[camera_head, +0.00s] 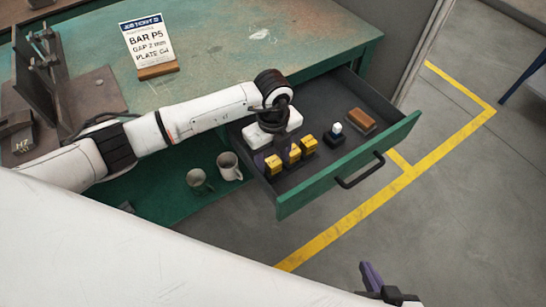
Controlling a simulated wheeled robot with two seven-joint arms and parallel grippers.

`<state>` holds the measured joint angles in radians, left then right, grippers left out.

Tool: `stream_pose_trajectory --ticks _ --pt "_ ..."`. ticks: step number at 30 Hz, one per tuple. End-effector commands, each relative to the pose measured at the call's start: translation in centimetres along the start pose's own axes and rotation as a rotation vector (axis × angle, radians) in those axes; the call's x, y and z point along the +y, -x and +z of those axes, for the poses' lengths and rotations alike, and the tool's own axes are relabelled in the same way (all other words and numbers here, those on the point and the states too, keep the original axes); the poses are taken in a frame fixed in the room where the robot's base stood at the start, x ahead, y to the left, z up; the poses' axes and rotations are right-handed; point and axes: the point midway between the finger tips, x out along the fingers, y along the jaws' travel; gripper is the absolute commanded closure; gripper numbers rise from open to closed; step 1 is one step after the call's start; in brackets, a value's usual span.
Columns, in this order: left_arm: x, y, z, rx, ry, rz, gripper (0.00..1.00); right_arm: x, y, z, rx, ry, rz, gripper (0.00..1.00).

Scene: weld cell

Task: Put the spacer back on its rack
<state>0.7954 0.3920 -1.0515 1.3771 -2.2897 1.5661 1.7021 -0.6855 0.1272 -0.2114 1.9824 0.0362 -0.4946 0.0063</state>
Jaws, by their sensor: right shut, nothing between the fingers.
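Several yellow blocks with dark bases, which look like spacers, stand in a row in the open drawer: a front one (273,166), a middle one (294,152) and a back one (308,143). Whether they sit in a rack is too small to tell. My right gripper (371,278) is at the bottom edge, partly cut off, shut and empty, away from the drawer.
The green drawer (350,170) is pulled out from the workbench (220,50). Two mugs (229,167) stand left of the drawer. A job ticket (148,43) stands on the bench.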

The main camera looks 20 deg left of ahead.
Motion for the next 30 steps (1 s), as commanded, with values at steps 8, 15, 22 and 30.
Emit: stream_pose_trajectory --ticks 8,15,22,30 --pt "0.0 0.0 0.0 0.0 0.0 0.001 0.51 0.0 0.0 0.0 0.0 0.0 0.0 1.0" --pt "-0.1 2.9 0.1 -0.002 -0.001 -0.003 0.51 -0.1 0.3 -0.2 -0.003 0.001 0.0 1.0" --pt "-0.1 7.5 0.0 -0.001 -0.001 -0.003 0.51 -0.1 0.4 -0.5 0.002 -0.001 0.0 1.0" --pt "0.0 10.2 0.1 -0.001 0.0 -0.001 0.51 -0.1 0.4 -0.3 -0.001 -0.002 0.0 1.0"
